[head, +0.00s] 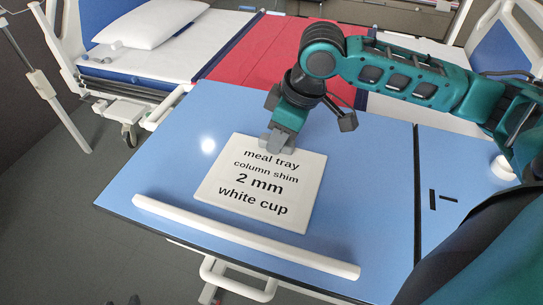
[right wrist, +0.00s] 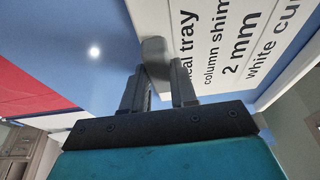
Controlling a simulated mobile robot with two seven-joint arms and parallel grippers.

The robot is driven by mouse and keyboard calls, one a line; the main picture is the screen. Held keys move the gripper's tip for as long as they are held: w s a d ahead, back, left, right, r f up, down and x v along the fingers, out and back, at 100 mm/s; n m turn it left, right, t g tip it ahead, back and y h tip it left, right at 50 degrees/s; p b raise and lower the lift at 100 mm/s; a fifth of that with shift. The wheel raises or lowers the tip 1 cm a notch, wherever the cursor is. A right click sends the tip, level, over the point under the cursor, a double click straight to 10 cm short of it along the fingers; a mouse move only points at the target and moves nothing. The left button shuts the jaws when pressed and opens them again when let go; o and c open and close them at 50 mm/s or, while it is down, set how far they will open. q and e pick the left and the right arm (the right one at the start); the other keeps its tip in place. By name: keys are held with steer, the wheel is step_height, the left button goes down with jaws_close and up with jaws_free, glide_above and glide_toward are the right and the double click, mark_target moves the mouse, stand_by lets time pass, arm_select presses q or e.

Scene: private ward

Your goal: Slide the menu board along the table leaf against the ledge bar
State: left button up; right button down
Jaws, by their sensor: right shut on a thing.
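The menu board (head: 232,176) is a white square plate with black lettering, lying flat on the blue table leaf (head: 365,190). It also fills the upper right of the right wrist view (right wrist: 222,35). The white ledge bar (head: 245,238) runs along the leaf's near edge. A narrow blue strip separates the board's near edge from the bar. My right gripper (head: 277,140) is at the board's far edge, shut on a grey block (right wrist: 155,58) there, which seems to be the board's grip. The fingers partly hide this block.
A bed with a red cover (head: 265,55) and a white pillow (head: 150,22) stands behind the leaf. The leaf left of the board is clear.

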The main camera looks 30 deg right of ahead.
mark_target(267, 159)
steer(key=shift+s+a+p, duration=0.45)
steer(key=shift+s+a, duration=0.1)
steer(key=shift+a, duration=0.2)
steer(key=shift+s+a+p, duration=0.35)
steer(key=shift+a+p, duration=0.1)
steer(key=shift+p, duration=0.15)
steer(key=shift+s+a, duration=0.1)
steer(key=shift+a, duration=0.05)
steer(key=shift+s+f+p, duration=0.1)
steer(key=shift+f+p, duration=0.05)
steer(key=shift+p, duration=0.6)
stand_by(0.8)
steer(key=c, duration=0.8)
jaws_free()
